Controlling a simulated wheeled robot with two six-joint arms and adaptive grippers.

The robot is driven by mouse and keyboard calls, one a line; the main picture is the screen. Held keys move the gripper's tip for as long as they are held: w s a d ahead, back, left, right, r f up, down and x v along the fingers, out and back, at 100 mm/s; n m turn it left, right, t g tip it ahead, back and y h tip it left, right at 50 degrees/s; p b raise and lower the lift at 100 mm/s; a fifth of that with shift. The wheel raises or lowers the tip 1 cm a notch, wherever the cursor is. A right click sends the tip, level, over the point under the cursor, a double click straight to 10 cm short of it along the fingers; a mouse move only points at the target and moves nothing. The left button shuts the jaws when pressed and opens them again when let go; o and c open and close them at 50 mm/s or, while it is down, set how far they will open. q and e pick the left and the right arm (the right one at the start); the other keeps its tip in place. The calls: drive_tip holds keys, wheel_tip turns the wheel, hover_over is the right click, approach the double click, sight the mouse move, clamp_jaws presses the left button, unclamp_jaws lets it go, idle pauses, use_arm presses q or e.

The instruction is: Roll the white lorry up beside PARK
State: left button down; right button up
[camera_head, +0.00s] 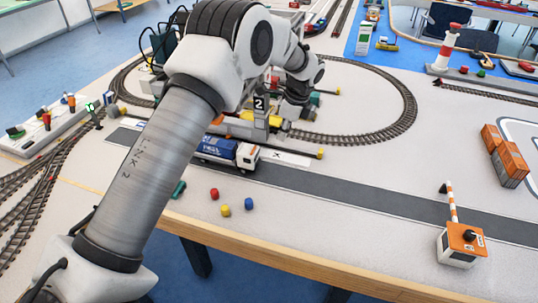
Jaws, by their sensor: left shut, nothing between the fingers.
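A lorry with a white cab (247,156) and a blue load (218,150) stands on the dark grey road strip (335,191). Its cab faces right, and my left arm hides part of its rear. A white plate with a dark mark (287,158) lies just beyond the road, right of the cab. I cannot read the word PARK anywhere. My left gripper (289,112) hangs beyond the lorry, beside the post with the sign 2 (259,104). It is shut and empty, apart from the lorry. My right gripper is out of view.
Red, yellow and blue pieces (226,210) lie near the table's front edge (270,257). A barrier with an orange-topped box (461,244) stands at the right, near the road. Orange containers (505,157) stand at the far right. A track loop (400,125) curves behind the road.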

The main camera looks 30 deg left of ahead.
use_arm(q)
drive_tip(key=p+x, duration=0.1)
drive_tip(key=x, duration=0.9)
drive_tip(key=shift+w+f+p, duration=0.15)
drive_tip(key=shift+f+p, duration=0.2)
drive_tip(key=shift+f, duration=0.05)
drive_tip(key=a, duration=0.2)
drive_tip(key=s+a+p, duration=0.1)
drive_tip(key=a, duration=0.1)
drive_tip(key=shift+s+r, duration=0.1)
drive_tip(key=shift+r, duration=0.2)
drive_tip(key=shift+d+f, duration=0.1)
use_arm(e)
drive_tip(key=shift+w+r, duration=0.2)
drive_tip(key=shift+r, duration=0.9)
use_arm(q)
drive_tip(key=shift+w, duration=0.2)
